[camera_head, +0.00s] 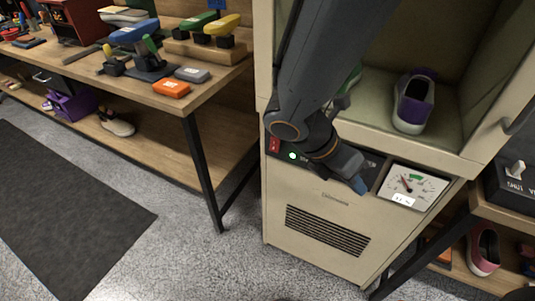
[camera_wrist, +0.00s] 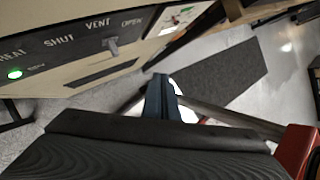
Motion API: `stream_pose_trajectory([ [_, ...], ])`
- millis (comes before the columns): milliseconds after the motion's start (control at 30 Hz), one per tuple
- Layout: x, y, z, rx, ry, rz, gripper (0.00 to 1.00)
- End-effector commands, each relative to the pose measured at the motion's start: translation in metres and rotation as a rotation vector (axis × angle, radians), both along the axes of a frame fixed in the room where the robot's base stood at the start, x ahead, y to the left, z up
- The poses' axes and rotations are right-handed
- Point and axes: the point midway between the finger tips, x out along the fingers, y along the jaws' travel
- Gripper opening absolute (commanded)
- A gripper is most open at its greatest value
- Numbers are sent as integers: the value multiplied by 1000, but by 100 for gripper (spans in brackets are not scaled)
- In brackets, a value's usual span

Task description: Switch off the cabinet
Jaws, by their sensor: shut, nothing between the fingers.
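The beige cabinet (camera_head: 310,205) stands at centre right in the head view, its upper compartment open. Its dark control strip has a red switch (camera_head: 274,145) at the left end and a lit green lamp (camera_head: 292,156) beside it. The lamp also glows in the wrist view (camera_wrist: 14,74), near the word HEAT. A grey lever (camera_wrist: 112,45) sits below the word VENT, between SHUT and OPEN. My gripper (camera_head: 358,185) is shut and empty, with blue fingertips in front of the strip's right part; they show in the wrist view (camera_wrist: 160,84). My arm hides part of the strip.
A dial gauge (camera_head: 411,187) is right of my gripper. A white and purple sneaker (camera_head: 413,102) stands inside the compartment. A wooden workbench (camera_head: 140,88) with brushes is at left, and another shelf (camera_head: 500,212) is close at right. The floor in front is clear.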

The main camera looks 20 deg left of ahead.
Motion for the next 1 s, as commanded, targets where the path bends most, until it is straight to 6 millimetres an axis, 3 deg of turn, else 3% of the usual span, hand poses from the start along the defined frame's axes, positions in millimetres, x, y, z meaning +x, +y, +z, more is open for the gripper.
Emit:
stream_pose_trajectory([
  [333,19,107,-12,-423,158,851,0],
  [500,13,172,-15,-672,196,1207,0],
  [700,-3,231,-16,-909,204,1475,0],
  [833,-11,250,-16,-993,202,1555,0],
  [1000,-14,257,-16,-1023,202,1581,0],
])
